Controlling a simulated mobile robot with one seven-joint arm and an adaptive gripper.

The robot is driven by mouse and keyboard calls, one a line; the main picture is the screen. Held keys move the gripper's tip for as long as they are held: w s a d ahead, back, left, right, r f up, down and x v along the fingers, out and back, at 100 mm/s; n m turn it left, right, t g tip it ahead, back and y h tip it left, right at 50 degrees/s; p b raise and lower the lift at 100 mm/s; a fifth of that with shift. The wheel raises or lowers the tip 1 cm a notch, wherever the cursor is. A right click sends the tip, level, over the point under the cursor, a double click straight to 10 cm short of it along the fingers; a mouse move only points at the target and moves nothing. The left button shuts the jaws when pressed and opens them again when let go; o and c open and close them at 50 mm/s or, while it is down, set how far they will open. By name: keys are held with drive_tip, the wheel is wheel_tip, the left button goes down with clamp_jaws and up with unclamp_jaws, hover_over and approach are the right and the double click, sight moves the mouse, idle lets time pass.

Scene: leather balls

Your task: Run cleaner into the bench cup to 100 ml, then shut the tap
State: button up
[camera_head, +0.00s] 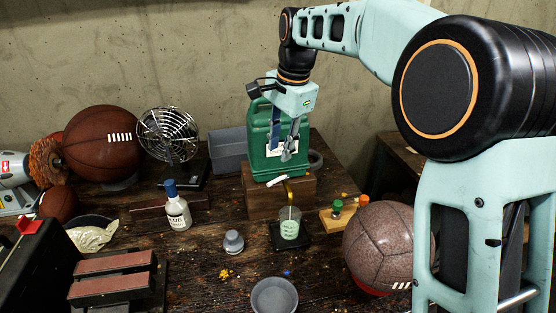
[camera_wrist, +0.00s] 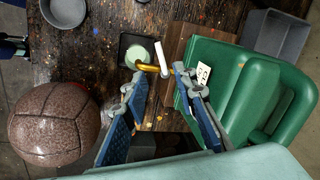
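The green cleaner jug (camera_head: 262,150) stands on a wooden block (camera_head: 262,205). Its brass tap (camera_wrist: 148,68) has a white lever (camera_head: 277,181), which also shows in the wrist view (camera_wrist: 161,58). The bench cup (camera_head: 290,224) stands under the spout on a dark square pad (camera_head: 305,241) and holds pale green liquid. I cannot read its level against the marks, or tell whether a stream is running. My gripper (camera_head: 282,154) is open and empty in front of the jug, above the tap. In the wrist view its fingertips (camera_wrist: 157,83) are spread, with the lever just beyond them.
A mottled ball (camera_head: 385,245) and a small rack with green-capped and orange-capped vials (camera_head: 340,217) stand right of the cup. A grey weight (camera_head: 233,242), a glue bottle (camera_head: 177,210) and a grey bowl (camera_head: 274,297) are left and in front. A fan (camera_head: 168,137) stands behind.

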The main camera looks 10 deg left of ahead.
drive_tip(key=shift+s+d+r, duration=0.1)
drive_tip(key=shift+r, duration=0.65)
drive_tip(key=shift+s+d, duration=0.1)
drive_tip(key=c, duration=0.5)
drive_tip(key=shift+s+d+f+y+b, duration=0.1)
drive_tip(key=shift+s+d+y+b, duration=0.1)
drive_tip(key=shift+s+y+b, duration=0.1)
drive_tip(key=shift+c, duration=1)
drive_tip(key=s+d+y+b, duration=0.1)
drive_tip(key=s+d+t+y+b, duration=0.1)
drive_tip(key=d, duration=0.1)
drive_tip(key=shift+s+d+t, duration=0.15)
drive_tip(key=shift+s+t, duration=0.15)
drive_tip(key=shift+s, duration=0.1)
clamp_jaws()
drive_tip(key=t+y, duration=0.1)
approach(274, 181)
drive_tip(key=x, duration=0.7)
